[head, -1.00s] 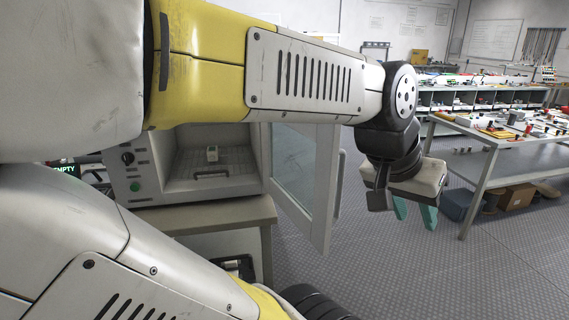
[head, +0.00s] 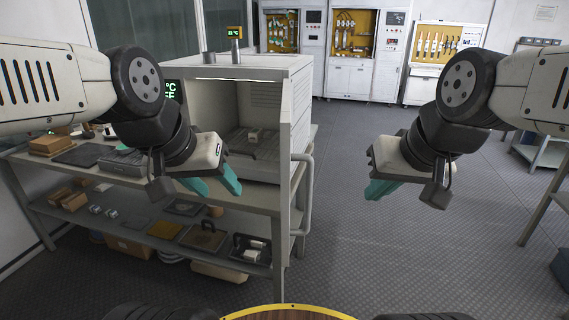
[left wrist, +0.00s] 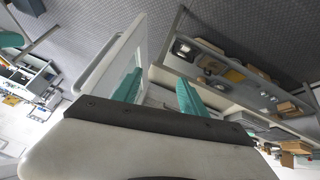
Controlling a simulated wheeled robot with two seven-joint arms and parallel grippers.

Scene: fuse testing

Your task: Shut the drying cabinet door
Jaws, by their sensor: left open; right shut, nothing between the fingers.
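The drying cabinet (head: 245,68) is a white box on a bench, with its front open toward me. Its door (head: 288,190) stands swung open at the cabinet's right side, seen nearly edge-on, with a bar handle (head: 307,205) on its outer, right face. In the left wrist view the pale-framed glass door (left wrist: 103,62) shows beside the fingers. My left gripper (head: 218,186) is open and empty, left of the door, in front of the cabinet opening; contact cannot be told. My right gripper (head: 378,190) is shut and empty, well right of the door.
A small pale block (head: 255,135) sits on the rack inside the cabinet. The bench (head: 245,200) carries boxes and trays, with more on its lower shelf (head: 150,230). Wall cabinets (head: 350,75) stand at the back. The floor (head: 375,250) right of the door is clear.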

